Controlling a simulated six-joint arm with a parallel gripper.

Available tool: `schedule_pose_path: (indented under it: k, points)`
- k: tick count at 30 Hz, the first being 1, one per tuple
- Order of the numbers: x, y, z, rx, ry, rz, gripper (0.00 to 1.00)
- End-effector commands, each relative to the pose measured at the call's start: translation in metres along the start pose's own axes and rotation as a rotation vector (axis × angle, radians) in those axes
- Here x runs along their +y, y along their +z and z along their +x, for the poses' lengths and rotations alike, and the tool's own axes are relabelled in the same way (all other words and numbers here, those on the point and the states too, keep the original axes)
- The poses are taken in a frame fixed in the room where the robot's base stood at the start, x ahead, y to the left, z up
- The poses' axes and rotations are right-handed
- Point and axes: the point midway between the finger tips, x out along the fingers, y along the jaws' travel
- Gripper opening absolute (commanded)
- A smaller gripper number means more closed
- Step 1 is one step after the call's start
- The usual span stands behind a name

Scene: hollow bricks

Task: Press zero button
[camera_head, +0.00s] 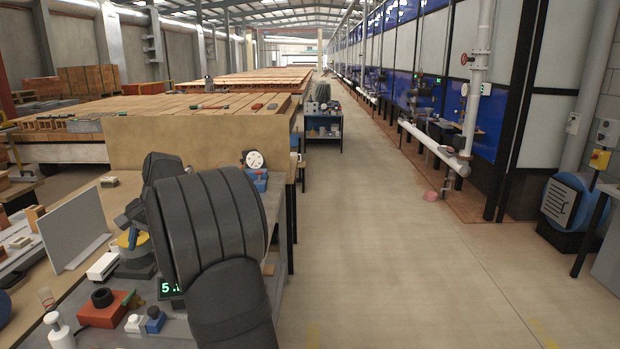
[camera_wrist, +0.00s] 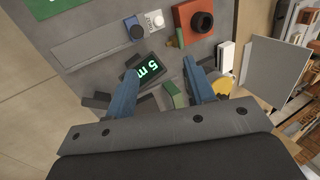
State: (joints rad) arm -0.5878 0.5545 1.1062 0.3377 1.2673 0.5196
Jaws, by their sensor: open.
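My gripper (camera_wrist: 160,88) is open and empty in the wrist view, its two blue fingers spread over a grey bench panel. A digital readout (camera_wrist: 143,68) with green characters lies just beyond and between the fingertips. Farther up are a small blue-topped button (camera_wrist: 136,31) and, beside it, a small white button (camera_wrist: 154,20) with tiny lettering, too small to read surely. In the head view the white button (camera_head: 135,323) and blue button (camera_head: 154,320) stand side by side at the bottom left. My dark arm partly covers the readout (camera_head: 168,288) there.
A red box with a black knob (camera_head: 102,308) stands near the buttons; it also shows in the wrist view (camera_wrist: 200,28). The aisle (camera_head: 400,240) is clear.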

Motion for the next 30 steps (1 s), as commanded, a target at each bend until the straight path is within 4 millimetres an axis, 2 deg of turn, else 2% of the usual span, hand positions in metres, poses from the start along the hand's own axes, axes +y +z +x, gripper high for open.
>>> schedule_pose_path:
  k: [1, 7, 30]
  points:
    - [0.0000, 0.0000, 0.0002, 0.000, 0.000, 0.000, 0.39]
    - [0.0000, 0.0000, 0.0002, 0.000, 0.000, 0.000, 0.00]
    - [0.0000, 0.0000, 0.0002, 0.000, 0.000, 0.000, 0.00]
